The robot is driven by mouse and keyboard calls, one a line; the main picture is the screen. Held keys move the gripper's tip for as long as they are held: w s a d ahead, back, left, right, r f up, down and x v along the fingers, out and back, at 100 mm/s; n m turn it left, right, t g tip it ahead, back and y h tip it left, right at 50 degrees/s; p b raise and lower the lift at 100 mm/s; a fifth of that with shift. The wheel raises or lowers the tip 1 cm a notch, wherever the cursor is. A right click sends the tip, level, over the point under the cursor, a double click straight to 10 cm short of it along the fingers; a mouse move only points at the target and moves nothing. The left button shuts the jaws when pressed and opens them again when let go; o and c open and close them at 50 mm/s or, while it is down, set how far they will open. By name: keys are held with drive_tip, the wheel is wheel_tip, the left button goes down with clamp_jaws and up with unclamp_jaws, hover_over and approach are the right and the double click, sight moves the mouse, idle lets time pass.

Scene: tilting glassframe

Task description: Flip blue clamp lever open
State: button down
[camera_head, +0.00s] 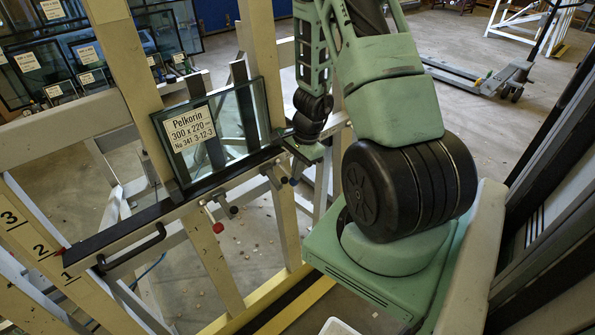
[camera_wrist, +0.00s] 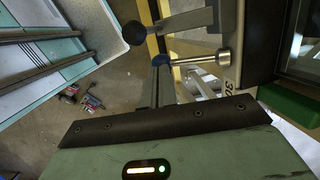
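The blue-tipped clamp lever (camera_wrist: 163,60) shows in the wrist view as a metal rod with a blue end. A similar grey rod with a black ball knob (camera_wrist: 133,32) is beside it. In the head view a small bluish knob (camera_head: 284,180) shows on the frame's lower rail, just below my gripper (camera_head: 305,152); it is small and partly dark. My gripper is close to the rail's right end. In the wrist view the gripper's green body fills the bottom, and its fingertips do not show clearly. I cannot tell whether it touches the lever.
A glass pane (camera_head: 228,130) with a Pelkorin label stands on the rail (camera_head: 140,225). A red-knobbed lever (camera_head: 218,227) and a black-knobbed one (camera_head: 233,210) sit left of my gripper. Wooden posts rise around the rail. A pallet truck (camera_head: 485,82) stands far right.

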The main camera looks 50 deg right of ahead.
drive_tip(key=shift+f+b, duration=0.35)
drive_tip(key=shift+f, duration=0.2)
drive_tip(key=shift+s+r, duration=0.1)
drive_tip(key=shift+a+p+v, duration=0.2)
drive_tip(key=shift+p+v, duration=0.95)
drive_tip(key=shift+v, duration=0.1)
drive_tip(key=s+p+v, duration=0.2)
drive_tip(key=p+v, duration=0.1)
drive_tip(key=v, duration=1)
drive_tip(key=shift+a, duration=0.25)
drive_tip(key=shift+s, duration=0.1)
